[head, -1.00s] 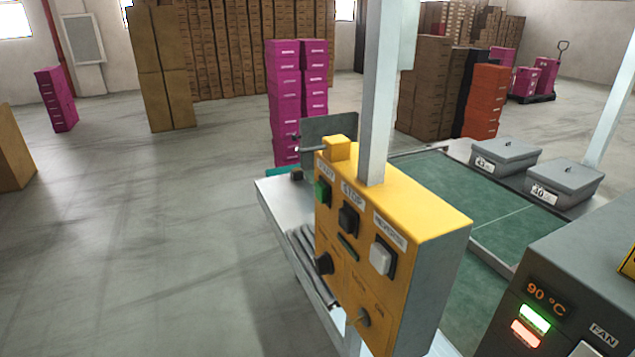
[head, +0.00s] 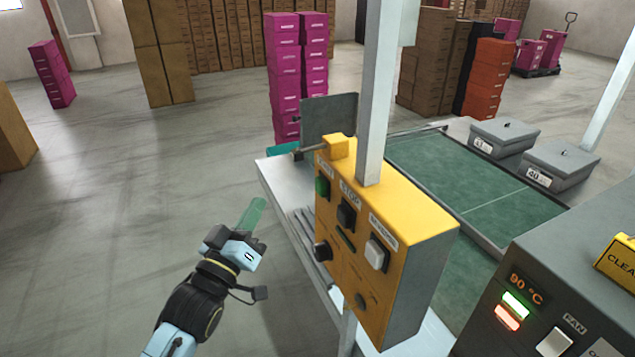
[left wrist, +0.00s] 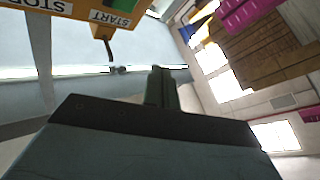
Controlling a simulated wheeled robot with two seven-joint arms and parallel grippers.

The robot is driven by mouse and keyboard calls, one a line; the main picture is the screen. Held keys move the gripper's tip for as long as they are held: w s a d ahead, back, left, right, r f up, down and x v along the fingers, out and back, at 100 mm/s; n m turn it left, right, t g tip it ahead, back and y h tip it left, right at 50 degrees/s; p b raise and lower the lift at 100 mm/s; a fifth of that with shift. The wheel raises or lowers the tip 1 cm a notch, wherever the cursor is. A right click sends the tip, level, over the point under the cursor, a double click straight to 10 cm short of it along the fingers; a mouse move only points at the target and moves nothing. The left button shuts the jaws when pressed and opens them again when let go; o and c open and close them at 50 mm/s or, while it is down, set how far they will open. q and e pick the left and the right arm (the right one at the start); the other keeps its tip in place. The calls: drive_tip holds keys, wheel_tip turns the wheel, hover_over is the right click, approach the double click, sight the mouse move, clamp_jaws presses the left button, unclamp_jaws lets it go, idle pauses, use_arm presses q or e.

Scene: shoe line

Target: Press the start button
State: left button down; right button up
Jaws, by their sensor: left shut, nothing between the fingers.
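The start button is the green button (head: 322,187) at the upper left of the yellow control box (head: 408,215). A black stop button (head: 346,215) and a white button (head: 377,252) sit to its right. My left gripper (head: 252,213) is shut and empty, in the open air to the left of the box and apart from it. In the left wrist view, the closed fingers (left wrist: 162,88) point toward the box's START label (left wrist: 109,17), and part of the green button (left wrist: 107,3) shows at the top edge. My right gripper is not in view.
A grey machine (head: 570,275) reading 90 °C stands at the right. Open floor (head: 140,210) lies to the left.

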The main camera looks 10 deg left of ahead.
sight(321, 187)
use_arm(q)
drive_tip(key=shift+d+r, duration=0.1)
idle(0.3)
drive_tip(key=w+d+b, duration=0.2)
drive_tip(key=w+d, duration=0.3)
drive_tip(key=d, duration=0.2)
idle(0.3)
drive_tip(key=shift+d, duration=0.15)
idle(1.8)
drive_tip(key=shift+w+d, duration=0.2)
drive_tip(key=shift+d, duration=0.1)
